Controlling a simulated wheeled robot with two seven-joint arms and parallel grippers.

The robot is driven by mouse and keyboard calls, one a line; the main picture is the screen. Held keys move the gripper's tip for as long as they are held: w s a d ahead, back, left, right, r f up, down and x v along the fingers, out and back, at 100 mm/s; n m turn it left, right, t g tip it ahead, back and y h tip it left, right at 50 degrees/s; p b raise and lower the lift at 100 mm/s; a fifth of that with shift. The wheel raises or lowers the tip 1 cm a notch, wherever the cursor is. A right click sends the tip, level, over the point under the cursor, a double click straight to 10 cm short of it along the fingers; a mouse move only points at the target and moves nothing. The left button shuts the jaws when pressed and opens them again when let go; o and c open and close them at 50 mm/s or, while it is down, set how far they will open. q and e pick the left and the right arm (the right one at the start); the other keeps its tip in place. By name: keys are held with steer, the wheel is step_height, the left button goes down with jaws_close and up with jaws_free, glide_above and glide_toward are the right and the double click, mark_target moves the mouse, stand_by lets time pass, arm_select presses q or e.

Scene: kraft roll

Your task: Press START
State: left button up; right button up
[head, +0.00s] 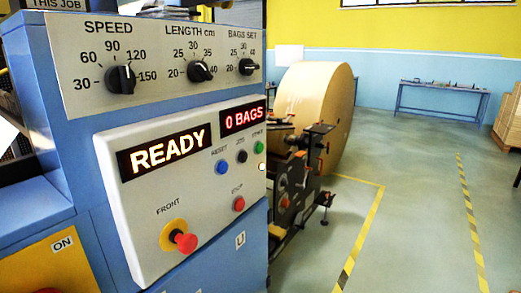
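The control panel (125,200) is a light box on a blue machine at the left of the head view. A small green button (259,147) sits at its upper right; the label above it is small and blurred but seems to read START. Left of it are a black JOG button (241,156) and a blue RESET button (221,167). A red STOP button (238,203) is below. The displays read READY (168,151) and 0 BAGS (244,117). Neither of my grippers is clearly in view, and nothing covers the buttons.
A red mushroom button (185,242) on a yellow collar, marked FRONT, sticks out at the panel's lower left. Three black knobs are above the panel. A big kraft roll (318,100) on a dark stand is behind the machine. Open floor (415,210) with striped lines lies right.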

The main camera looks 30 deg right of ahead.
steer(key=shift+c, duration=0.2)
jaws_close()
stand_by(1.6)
